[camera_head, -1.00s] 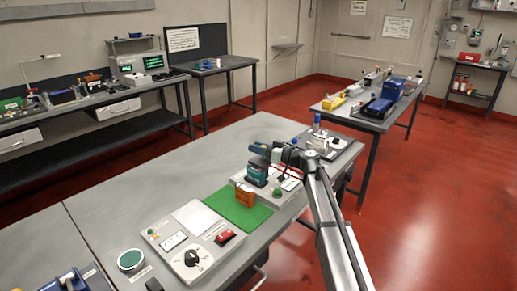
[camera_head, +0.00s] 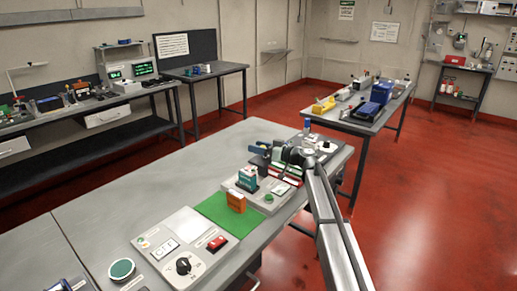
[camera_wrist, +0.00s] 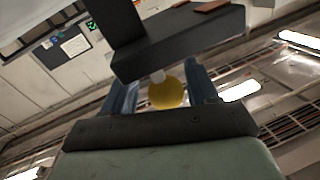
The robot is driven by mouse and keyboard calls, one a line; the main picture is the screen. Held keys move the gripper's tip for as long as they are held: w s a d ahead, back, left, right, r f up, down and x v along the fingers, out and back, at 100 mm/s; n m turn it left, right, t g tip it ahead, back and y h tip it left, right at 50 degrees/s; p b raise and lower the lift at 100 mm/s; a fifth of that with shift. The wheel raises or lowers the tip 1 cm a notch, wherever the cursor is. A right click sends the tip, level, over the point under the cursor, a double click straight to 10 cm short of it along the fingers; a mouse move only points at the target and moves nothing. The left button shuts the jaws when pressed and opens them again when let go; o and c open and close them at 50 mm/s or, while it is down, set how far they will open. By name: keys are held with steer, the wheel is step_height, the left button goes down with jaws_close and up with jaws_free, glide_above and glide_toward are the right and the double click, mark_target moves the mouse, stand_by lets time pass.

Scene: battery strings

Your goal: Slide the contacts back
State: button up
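In the wrist view, my gripper (camera_wrist: 162,92) has two blue fingers spread on either side of a round yellow knob (camera_wrist: 166,95). The knob hangs under a dark block (camera_wrist: 178,45). A gap shows at the left finger; I cannot tell whether the right finger touches the knob. In the head view, the end of my arm is over the far right part of the near bench, behind a teal-and-white block (camera_head: 247,179). The arm hides much of what stands there, and the contacts cannot be made out.
An orange block (camera_head: 236,201) stands on a green mat (camera_head: 212,210) on the bench. A panel (camera_head: 205,262) nearer me carries a black dial (camera_head: 183,266) and a red switch (camera_head: 217,243). A round green button (camera_head: 122,268) lies left.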

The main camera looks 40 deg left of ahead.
steer(key=w+d, duration=0.2)
steer(key=d, duration=1.1)
steer(key=shift+w+d, duration=0.25)
steer(key=shift+w, duration=0.05)
